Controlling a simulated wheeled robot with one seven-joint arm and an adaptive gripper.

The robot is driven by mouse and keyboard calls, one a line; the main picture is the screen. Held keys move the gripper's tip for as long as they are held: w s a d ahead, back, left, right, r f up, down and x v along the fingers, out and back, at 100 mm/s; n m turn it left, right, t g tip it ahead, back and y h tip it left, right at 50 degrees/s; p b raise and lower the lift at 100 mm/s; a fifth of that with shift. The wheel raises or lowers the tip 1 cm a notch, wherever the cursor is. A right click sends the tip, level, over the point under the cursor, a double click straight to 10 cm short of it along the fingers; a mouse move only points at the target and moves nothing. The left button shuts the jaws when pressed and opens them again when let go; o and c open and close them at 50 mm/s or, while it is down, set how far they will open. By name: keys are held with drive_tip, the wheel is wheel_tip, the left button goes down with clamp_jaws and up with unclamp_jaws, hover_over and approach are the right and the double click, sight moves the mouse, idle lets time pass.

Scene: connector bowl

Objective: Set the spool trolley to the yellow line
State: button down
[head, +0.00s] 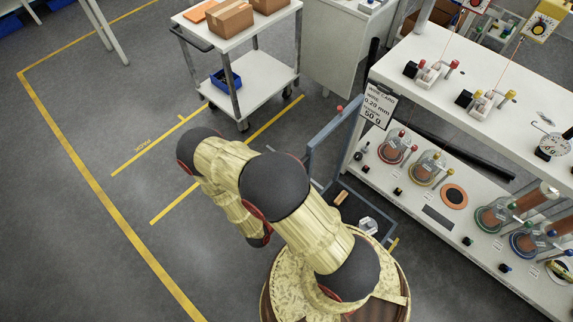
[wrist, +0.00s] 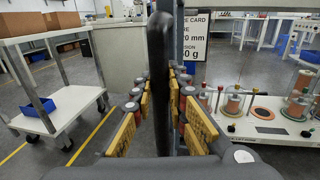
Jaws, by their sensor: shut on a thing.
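The spool trolley (head: 312,148) is a low blue-grey frame trolley just right of my arm in the head view. A copper spool (head: 341,198) and a clear piece lie on its dark deck. In the wrist view my gripper (wrist: 160,88) has its yellow-padded fingers on either side of a dark upright bar (wrist: 159,50), which looks like the trolley's handle, and is shut on it. My arm hides the gripper in the head view.
A white two-shelf cart (head: 258,82) with boxes and a blue bin stands at the back, near the lines' far ends. A white bench (head: 432,213) with spools in jars and a sign stands close on the trolley's right. The grey floor at left is clear.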

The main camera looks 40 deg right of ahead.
drive_tip(key=s+d, duration=0.1)
drive_tip(key=s, duration=0.5)
drive_tip(key=c, duration=1.8)
unclamp_jaws()
drive_tip(key=shift+c, duration=0.2)
drive_tip(key=shift+o, duration=0.4)
drive_tip(key=v, duration=1.2)
